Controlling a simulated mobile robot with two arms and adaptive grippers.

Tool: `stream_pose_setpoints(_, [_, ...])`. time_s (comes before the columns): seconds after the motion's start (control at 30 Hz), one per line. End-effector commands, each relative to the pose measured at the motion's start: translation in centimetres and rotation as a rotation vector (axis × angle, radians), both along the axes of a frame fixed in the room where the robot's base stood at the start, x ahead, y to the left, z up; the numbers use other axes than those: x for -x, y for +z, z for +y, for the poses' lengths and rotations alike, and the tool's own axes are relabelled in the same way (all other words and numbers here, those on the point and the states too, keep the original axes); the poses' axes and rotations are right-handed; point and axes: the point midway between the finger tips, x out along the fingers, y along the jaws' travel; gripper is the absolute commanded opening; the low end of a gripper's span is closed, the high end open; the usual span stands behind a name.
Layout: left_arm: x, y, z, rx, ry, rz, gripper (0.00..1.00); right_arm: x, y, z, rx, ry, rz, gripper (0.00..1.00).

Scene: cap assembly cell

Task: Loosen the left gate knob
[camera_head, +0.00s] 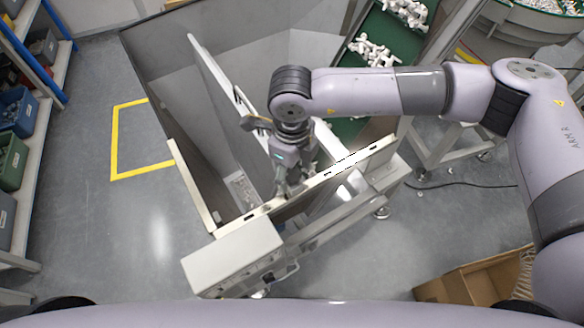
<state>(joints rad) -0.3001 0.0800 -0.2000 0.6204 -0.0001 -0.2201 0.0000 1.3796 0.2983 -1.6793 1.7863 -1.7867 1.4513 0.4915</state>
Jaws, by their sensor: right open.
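My right gripper (293,185) points down at the slotted front plate (340,168) of the grey metal hopper. Its fingers are apart, close to the plate's upper edge. I cannot make out the left gate knob; the gripper and wrist cover part of the area around the plate, so it may be hidden there. I cannot tell whether the fingers touch anything. My left gripper is not in view.
A light grey box (235,262) is fixed at the hopper's front left corner. A green conveyor (390,32) with white parts runs behind. Shelves with bins (14,110) stand at the left. A cardboard box (478,281) lies at the lower right. The floor at left is clear.

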Motion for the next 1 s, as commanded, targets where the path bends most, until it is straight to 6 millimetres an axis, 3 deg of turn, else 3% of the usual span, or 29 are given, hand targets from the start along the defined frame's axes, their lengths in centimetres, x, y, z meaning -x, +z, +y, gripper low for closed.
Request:
stream_pose_setpoints(0.23, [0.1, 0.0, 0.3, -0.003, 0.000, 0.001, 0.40, 0.0, 0.1, 0.0, 0.000, 0.000, 0.000, 0.54])
stream_pose_setpoints(0.37, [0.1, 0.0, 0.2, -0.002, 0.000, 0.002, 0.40, -0.1, 1.1, 0.0, -0.002, -0.001, -0.001, 0.54])
stream_pose_setpoints(0.8, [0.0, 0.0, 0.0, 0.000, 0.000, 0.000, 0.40, -0.1, 9.7, 0.0, -0.002, -0.001, -0.003, 0.54])
stream_pose_setpoints(1.0, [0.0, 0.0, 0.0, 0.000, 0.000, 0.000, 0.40, 0.0, 11.7, 0.0, -0.001, 0.000, -0.001, 0.54])
